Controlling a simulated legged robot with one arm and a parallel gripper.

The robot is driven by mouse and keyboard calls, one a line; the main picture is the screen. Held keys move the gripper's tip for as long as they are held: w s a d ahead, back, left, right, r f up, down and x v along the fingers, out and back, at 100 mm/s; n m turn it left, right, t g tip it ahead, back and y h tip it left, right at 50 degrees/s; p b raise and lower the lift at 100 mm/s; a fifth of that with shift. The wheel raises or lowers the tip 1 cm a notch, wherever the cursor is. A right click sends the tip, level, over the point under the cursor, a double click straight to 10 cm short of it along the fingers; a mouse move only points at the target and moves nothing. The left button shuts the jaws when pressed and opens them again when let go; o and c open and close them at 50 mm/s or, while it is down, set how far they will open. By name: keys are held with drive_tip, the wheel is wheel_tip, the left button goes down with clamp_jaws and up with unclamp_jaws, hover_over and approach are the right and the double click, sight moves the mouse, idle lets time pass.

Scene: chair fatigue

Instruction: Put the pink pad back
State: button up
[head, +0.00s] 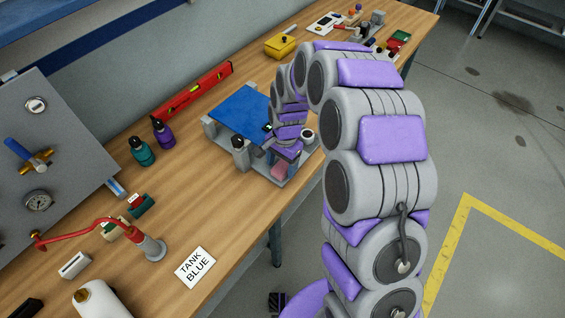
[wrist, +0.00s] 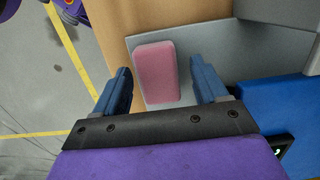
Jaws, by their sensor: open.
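The pink pad (wrist: 156,70) is a small rounded block lying on a grey plate (wrist: 200,45) in the wrist view. In the head view the pink pad (head: 279,171) shows at the front edge of the grey fixture, just below my gripper. My gripper (wrist: 162,90) is open, with one blue finger on each side of the pad's near part. The left finger looks close to the pad and a wider gap shows at the right finger. I cannot tell whether either touches it. In the head view my gripper (head: 287,152) is partly hidden by my arm.
The fixture carries a blue plate (head: 243,111) behind the pad. Purple (head: 163,133) and teal (head: 142,151) bottles, a red level (head: 193,92) and a "TANK BLUE" card (head: 195,267) lie on the wooden bench. Bare wood lies left of the fixture.

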sight(283, 163)
drive_tip(key=shift+a, duration=0.3)
wheel_tip(283, 163, up, 12)
drive_tip(key=w+d+f+p, duration=0.1)
drive_tip(key=p, duration=0.1)
drive_tip(key=s+d+r+n, duration=0.2)
drive_tip(key=s+d+r, duration=0.25)
drive_tip(key=s, duration=0.35)
drive_tip(key=s+d+r+n, duration=0.2)
drive_tip(key=s+d+r, duration=0.25)
drive_tip(key=s, duration=0.45)
drive_tip(key=s+d+n, duration=0.1)
drive_tip(key=s+d, duration=0.1)
drive_tip(key=s, duration=0.6)
drive_tip(key=s+d+r+n, duration=0.1)
drive_tip(key=s+d+n, duration=0.1)
drive_tip(key=s, duration=0.6)
drive_tip(key=shift+s+d+r+n+g+h, duration=0.15)
drive_tip(key=shift+d+n+g+h, duration=0.15)
drive_tip(key=shift+g+h, duration=0.1)
